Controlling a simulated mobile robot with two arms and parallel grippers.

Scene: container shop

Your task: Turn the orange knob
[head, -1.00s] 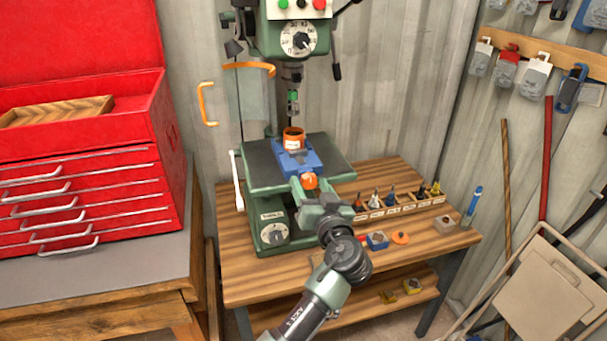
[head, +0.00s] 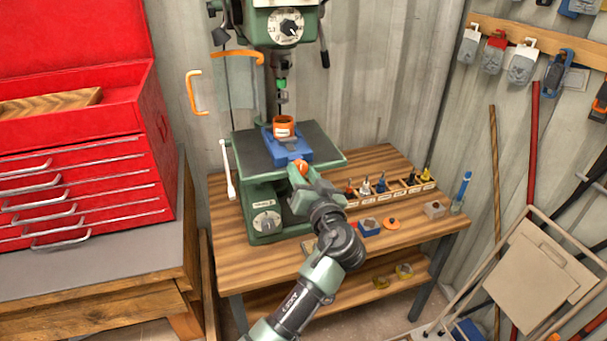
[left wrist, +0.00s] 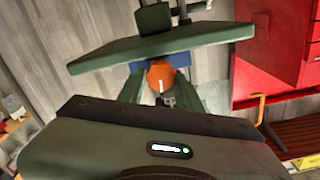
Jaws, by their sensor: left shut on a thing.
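The orange knob (head: 301,166) is at the near end of the blue vise (head: 290,148) on the green drill press table (head: 322,148). In the left wrist view the knob (left wrist: 160,74) shows a white mark, with a finger on either side of it. My left gripper (head: 299,172) reaches up from the front and is shut on the knob. The vise holds an orange cylindrical part (head: 284,127) under the drill chuck (head: 281,84). The fingers partly hide the knob. My right gripper is not in view.
A red tool chest (head: 75,190) stands left. A folding chair (head: 535,265) stands right.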

